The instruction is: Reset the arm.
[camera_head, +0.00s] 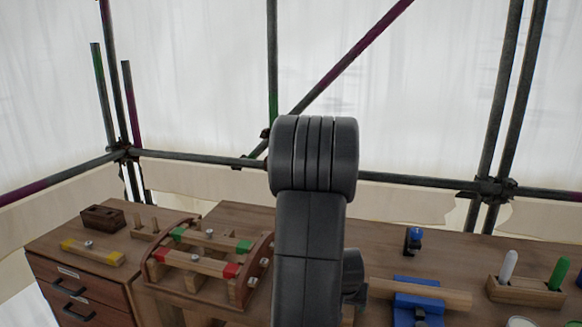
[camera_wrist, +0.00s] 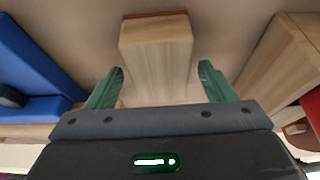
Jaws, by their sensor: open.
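My arm stands upright in the middle of the head view and hides part of the bench behind it. My gripper (camera_wrist: 160,85) shows in the wrist view with its two green fingers spread apart. A wooden block (camera_wrist: 157,50) with a reddish far end lies between and beyond the fingers. I see a gap between each finger and the block, and cannot tell how far away it is. In the head view my gripper is not visible.
The wooden bench (camera_head: 230,215) holds a rack with red-ended and green-ended bars (camera_head: 195,263) at left, a yellow-ended bar (camera_head: 92,252) on the drawer cabinet, a blue clamp (camera_head: 418,305) on a wooden beam, and a marker holder (camera_head: 525,291) at right. Scaffold poles (camera_head: 505,90) stand behind.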

